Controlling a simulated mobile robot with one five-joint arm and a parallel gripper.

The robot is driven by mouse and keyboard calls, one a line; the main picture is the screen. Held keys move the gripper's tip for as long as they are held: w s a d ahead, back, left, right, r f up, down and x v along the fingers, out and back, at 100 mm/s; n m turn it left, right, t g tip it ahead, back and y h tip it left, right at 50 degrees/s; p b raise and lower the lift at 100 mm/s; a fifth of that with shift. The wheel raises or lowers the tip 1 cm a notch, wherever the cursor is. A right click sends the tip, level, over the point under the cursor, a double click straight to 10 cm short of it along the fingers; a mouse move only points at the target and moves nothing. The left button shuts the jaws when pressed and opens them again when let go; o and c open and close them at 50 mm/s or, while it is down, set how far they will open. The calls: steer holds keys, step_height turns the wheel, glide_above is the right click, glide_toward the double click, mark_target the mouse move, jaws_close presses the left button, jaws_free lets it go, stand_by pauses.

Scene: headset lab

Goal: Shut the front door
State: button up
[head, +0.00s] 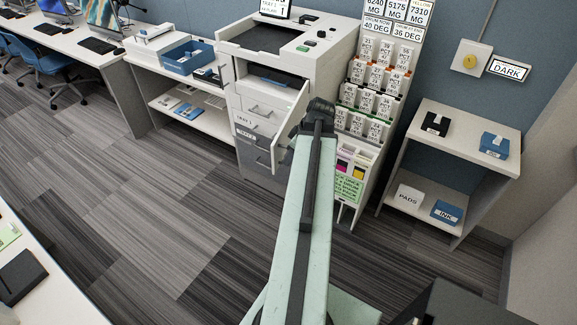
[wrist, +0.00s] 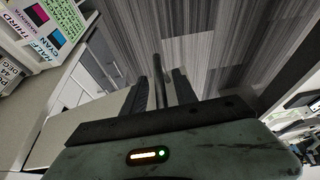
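The printer (head: 318,62) stands against the back wall, in the middle of the head view. Its front door (head: 288,130) is open, swung out from the front and standing on edge, with the dark cavity showing behind it. My gripper (head: 318,112) is just right of the door's outer part; whether it touches cannot be told. In the wrist view my gripper's two dark fingers (wrist: 160,90) are apart, with a thin dark rod (wrist: 158,72) between them and gaps on both sides. A pale panel (wrist: 75,122), which looks like the door, lies left of the fingers.
A label rack (head: 372,100) stands close to the printer's right. A shelf unit (head: 468,115) with boxes is further right. A bench with a blue bin (head: 190,62) is at the left. Striped carpet (head: 150,190) in front is clear.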

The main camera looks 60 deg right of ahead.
steer(key=b+x, duration=0.1)
steer(key=x, duration=0.1)
steer(key=shift+f, duration=0.35)
steer(key=shift+r, duration=0.15)
steer(key=shift+c, duration=0.3)
jaws_close()
steer(key=shift+w, duration=0.1)
stand_by(0.6)
